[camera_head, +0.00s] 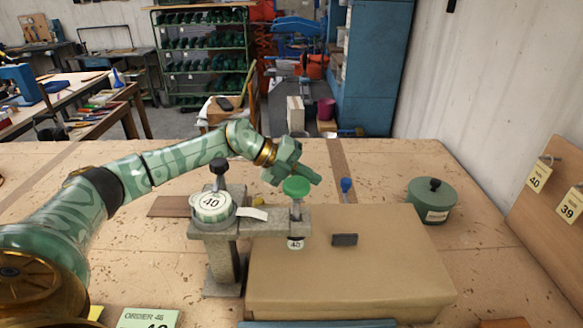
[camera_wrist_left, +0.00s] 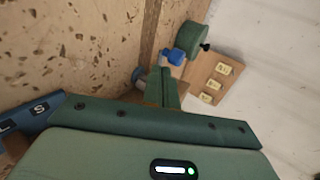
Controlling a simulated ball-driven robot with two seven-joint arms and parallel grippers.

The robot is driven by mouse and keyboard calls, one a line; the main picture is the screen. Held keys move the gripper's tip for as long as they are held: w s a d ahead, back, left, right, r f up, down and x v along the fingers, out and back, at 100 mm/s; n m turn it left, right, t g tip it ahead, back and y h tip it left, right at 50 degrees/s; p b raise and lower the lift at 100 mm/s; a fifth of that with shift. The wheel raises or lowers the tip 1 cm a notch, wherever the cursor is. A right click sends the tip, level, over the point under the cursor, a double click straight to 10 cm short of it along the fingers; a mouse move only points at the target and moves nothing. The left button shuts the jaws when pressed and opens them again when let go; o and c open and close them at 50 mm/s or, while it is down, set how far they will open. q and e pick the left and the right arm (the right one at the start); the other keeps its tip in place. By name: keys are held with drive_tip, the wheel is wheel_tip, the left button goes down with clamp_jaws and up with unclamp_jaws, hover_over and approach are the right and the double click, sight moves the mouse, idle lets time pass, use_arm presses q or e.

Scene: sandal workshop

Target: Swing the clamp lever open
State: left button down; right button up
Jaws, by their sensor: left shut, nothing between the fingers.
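A grey metal clamp (camera_head: 222,248) stands on the bench at the left end of a brown box-like block (camera_head: 350,265). Its arm reaches right over the block to a spindle with a green knob (camera_head: 296,186). A black knob (camera_head: 218,167) rises above a round "40" tag at its left. A blue knob (camera_head: 346,185) on a thin stem stands right of the green one; I cannot tell whether it is the lever. My left gripper (camera_head: 312,178) is shut and empty, just above and behind the green knob. Its fingers also show in the left wrist view (camera_wrist_left: 171,90). My right gripper is not visible.
A green lidded pot (camera_head: 431,202) stands at the right on the bench; it also shows in the left wrist view (camera_wrist_left: 186,44). A small dark block (camera_head: 344,239) lies on the brown block. A board with number tags (camera_head: 555,212) is at the far right.

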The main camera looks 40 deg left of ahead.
use_arm(q)
drive_tip(key=shift+w+d+f, duration=0.1)
drive_tip(key=shift+w+d, duration=0.55)
drive_tip(key=shift+d, duration=0.25)
drive_tip(key=shift+w+d+f, duration=0.1)
drive_tip(key=shift+w+d, duration=0.55)
drive_tip(key=shift+d, duration=0.25)
